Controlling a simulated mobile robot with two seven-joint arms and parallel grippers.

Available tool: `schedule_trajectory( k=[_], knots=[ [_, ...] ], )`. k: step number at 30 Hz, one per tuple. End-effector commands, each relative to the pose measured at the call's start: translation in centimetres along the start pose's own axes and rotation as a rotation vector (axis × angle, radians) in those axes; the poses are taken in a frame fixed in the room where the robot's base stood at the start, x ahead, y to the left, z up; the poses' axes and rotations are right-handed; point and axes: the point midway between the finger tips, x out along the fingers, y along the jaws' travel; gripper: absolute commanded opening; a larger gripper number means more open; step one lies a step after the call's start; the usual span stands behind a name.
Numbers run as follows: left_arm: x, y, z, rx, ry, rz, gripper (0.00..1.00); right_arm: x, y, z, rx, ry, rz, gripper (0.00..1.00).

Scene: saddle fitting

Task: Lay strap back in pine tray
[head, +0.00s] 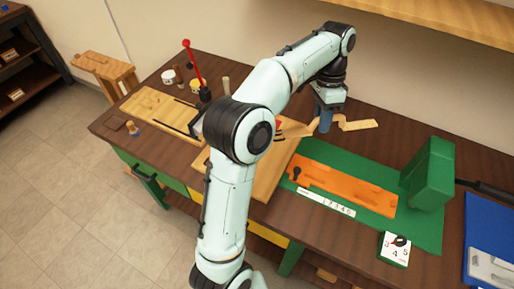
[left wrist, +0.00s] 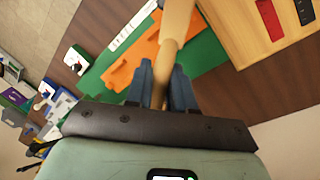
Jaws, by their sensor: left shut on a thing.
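My left gripper (head: 325,122) is above the back of the bench, its fingers shut on a tan strap (head: 358,125). The strap sticks out on both sides of the fingers in the head view. In the left wrist view the strap (left wrist: 175,28) runs up from between the blue-grey fingers (left wrist: 166,85). The pine tray (head: 266,185) lies left of the green mat, partly hidden by my arm. In the left wrist view the tray (left wrist: 228,22) is at the top right, with a red strap (left wrist: 269,18) and a black strap (left wrist: 304,10) in it. The held strap is clear of the tray there.
An orange piece (head: 340,185) and a number strip (head: 326,203) lie on the green mat (head: 425,235). A green block (head: 428,173) stands at its right end, near a white number card (head: 394,250). A red-handled tool (head: 195,68) stands at the left. Dark bench top shows behind the mat.

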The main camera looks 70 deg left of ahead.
Motion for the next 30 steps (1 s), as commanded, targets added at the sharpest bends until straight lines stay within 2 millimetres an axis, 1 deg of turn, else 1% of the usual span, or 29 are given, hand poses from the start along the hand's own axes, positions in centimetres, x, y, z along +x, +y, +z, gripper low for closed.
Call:
schedule_trajectory(
  k=[1,3,6,10,13,14,16,24,27,30],
  knots=[
    [0.6,-1.7,2.4,-0.158,0.026,-0.005,0.0,1.5,0.8,0.7,0.004,-0.01,0.004,0.51],
    [0.4,-3.3,4.8,-0.361,0.068,-0.007,0.0,2.5,1.2,1.0,0.006,-0.016,0.005,0.51],
    [-0.1,-4.8,7.5,-0.602,0.123,-0.008,0.0,3.4,1.7,1.3,0.008,-0.021,0.007,0.51],
    [-0.8,-5.8,9.8,-0.801,0.171,-0.008,0.0,4.1,2.0,1.5,0.009,-0.024,0.008,0.51],
    [-0.5,-6.2,10.5,-0.868,0.188,-0.007,0.0,4.5,2.1,1.6,0.009,-0.025,0.009,0.51],
    [-0.1,-6.3,10.6,-0.877,0.189,-0.006,0.0,4.6,2.2,1.6,0.009,-0.026,0.009,0.51],
    [1.2,-6.5,10.6,-0.885,0.19,-0.005,0.0,5.1,2.4,1.7,0.01,-0.028,0.01,0.51],
    [8.3,-7.9,10.5,-0.882,0.187,-0.003,0.0,6.9,3.2,2.0,0.013,-0.035,0.012,0.51],
    [10.8,-8.4,10.4,-0.88,0.187,-0.004,0.0,7.4,3.4,2.0,0.013,-0.037,0.013,0.51],
    [12.7,-8.8,10.4,-0.88,0.188,-0.004,0.0,7.7,3.5,2.1,0.014,-0.038,0.013,0.51]
  ],
)
